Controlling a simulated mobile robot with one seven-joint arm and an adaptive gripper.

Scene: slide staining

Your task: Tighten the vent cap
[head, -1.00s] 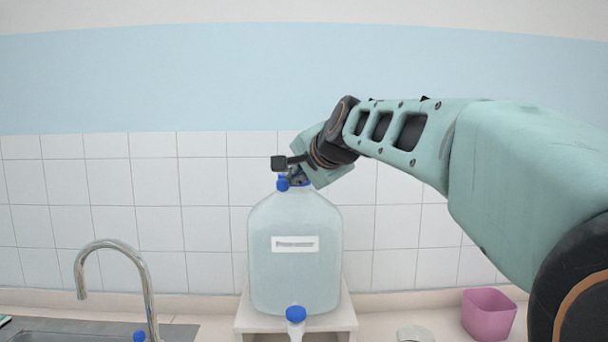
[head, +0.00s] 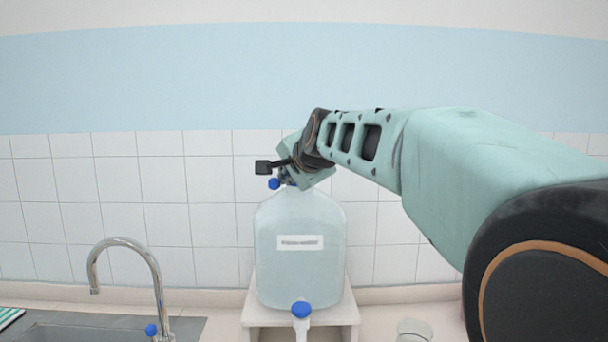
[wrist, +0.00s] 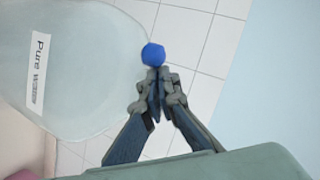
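The vent cap is a small round blue cap; it shows in the wrist view (wrist: 153,54) at my fingertips and in the head view (head: 274,184) at the top left of the jug. The jug (head: 300,270) is translucent, with a white label, and stands upright. My gripper (wrist: 157,72) reaches in from the right above the jug top. Its fingers are drawn close together, shut on the cap, which sticks out past the tips. In the head view my wrist hides much of the jug's neck, where another bit of blue shows.
The jug stands on a white stand (head: 342,314) with a blue-topped tap (head: 301,310) at its front. A curved metal faucet (head: 130,243) and sink (head: 75,331) are at the left. A small round clear dish (head: 413,328) is at the right. The tiled wall is behind.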

